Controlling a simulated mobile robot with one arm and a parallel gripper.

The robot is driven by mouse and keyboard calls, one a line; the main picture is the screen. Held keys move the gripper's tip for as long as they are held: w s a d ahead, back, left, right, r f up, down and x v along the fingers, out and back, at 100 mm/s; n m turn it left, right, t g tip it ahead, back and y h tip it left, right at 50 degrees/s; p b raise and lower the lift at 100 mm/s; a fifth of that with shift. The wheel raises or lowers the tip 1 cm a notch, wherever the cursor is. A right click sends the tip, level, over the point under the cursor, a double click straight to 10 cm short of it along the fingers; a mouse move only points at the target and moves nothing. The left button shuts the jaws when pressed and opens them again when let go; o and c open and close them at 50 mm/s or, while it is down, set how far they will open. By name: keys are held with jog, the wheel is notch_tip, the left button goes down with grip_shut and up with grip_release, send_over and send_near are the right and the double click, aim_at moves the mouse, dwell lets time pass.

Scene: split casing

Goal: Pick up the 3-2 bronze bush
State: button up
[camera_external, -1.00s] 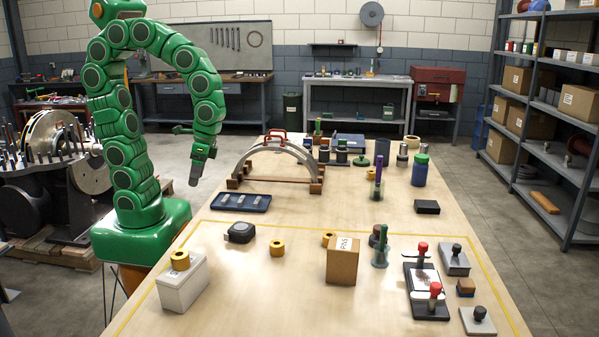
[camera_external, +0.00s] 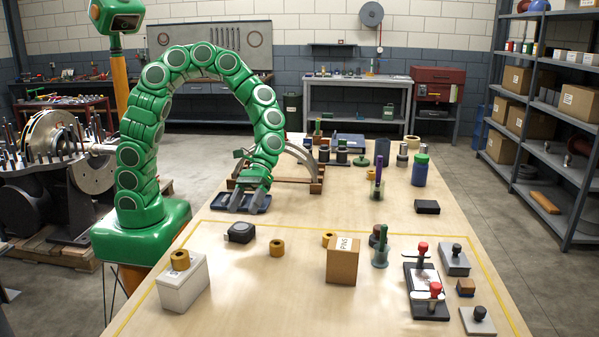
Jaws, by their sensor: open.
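Several bronze-coloured rings show, and I cannot read which is the 3-2 bush. One bush (camera_external: 277,248) lies on the bare table at the front. Another bush (camera_external: 180,260) sits on top of a white box (camera_external: 182,287) at the left. A third bush (camera_external: 328,239) is partly hidden behind the PINS carton (camera_external: 342,261). My gripper (camera_external: 242,204) is open, pointing down at the dark blue tray (camera_external: 262,209), behind and left of the bush on the bare table. I cannot tell whether it touches the tray; it covers much of it.
A black tape measure (camera_external: 241,232) lies just in front of my gripper. A metal arch on a wooden base (camera_external: 318,181) stands behind it. A red-handled fixture (camera_external: 425,285) and a green-topped holder (camera_external: 380,254) stand at the right.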

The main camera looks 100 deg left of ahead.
aim_at(278, 240)
jog(key=w+a+f+n+t+h, duration=0.1)
jog(key=w+n, duration=0.1)
jog(key=w, duration=0.1)
jog(key=w+a+f+n+t+h, duration=0.1)
jog(key=w+f+n, duration=0.1)
jog(key=w, duration=0.1)
jog(key=w+f+n+t+h, duration=0.1)
jog(key=w+f+n, duration=0.1)
jog(key=w, duration=0.1)
jog(key=shift+w+a, duration=0.25)
jog(key=shift+a, duration=0.15)
jog(key=shift+x, duration=1.3)
jog(key=shift+w+f+x, duration=0.15)
jog(key=shift+x, duration=1.15)
jog(key=shift+w+f+x, duration=0.15)
jog(key=shift+x, duration=1.15)
jog(key=shift+a, duration=0.15)
jog(key=shift+c, duration=0.3)
grip_shut()
